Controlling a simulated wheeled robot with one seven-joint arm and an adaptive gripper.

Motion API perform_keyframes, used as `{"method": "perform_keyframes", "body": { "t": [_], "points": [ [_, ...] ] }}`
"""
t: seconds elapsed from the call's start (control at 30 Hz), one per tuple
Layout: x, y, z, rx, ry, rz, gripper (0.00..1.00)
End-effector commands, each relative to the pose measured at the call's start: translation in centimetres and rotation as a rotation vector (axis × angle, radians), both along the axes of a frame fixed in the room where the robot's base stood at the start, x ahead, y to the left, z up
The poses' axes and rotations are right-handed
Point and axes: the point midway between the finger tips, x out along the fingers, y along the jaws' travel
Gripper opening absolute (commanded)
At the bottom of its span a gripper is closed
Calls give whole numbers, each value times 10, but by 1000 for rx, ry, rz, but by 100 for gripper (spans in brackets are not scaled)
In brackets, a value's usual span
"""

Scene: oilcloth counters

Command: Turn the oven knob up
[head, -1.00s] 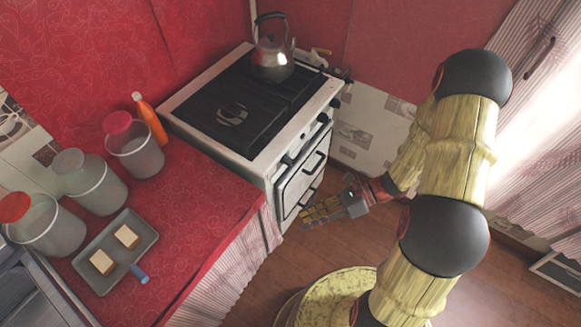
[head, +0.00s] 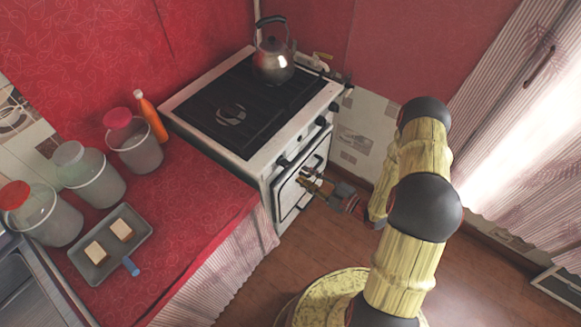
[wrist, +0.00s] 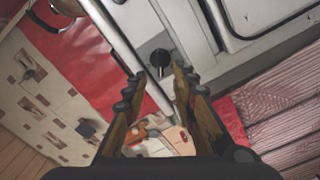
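The white stove (head: 262,152) stands in the corner, with dark knobs along its front edge, one a front knob (head: 284,162). In the wrist view a dark round oven knob (wrist: 160,60) sits on the pale front panel, just beyond and between my fingertips. I cannot tell which knob in the head view it is. My gripper (head: 304,179) is in front of the closed oven door (head: 290,196). In the wrist view my gripper (wrist: 160,78) has its two fingers apart with nothing between them; contact with the knob does not show.
A metal kettle (head: 273,65) stands on the stove top. The red counter (head: 215,190) at left holds lidded jars, an orange bottle (head: 152,118) and a grey tray (head: 78,256) with two pale blocks. Open wooden floor lies to the right.

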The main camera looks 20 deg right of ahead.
Motion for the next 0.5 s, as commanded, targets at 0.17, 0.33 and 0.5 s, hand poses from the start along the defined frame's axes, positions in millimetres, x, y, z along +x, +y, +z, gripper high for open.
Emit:
{"method": "perform_keyframes", "body": {
  "t": [0.17,0.33,0.5],
  "points": [
    [19,16,-1,-4,-4,5,27],
    [39,31,-1,-4,-4,5,27],
    [53,40,-1,-3,-3,4,27]
  ]
}}
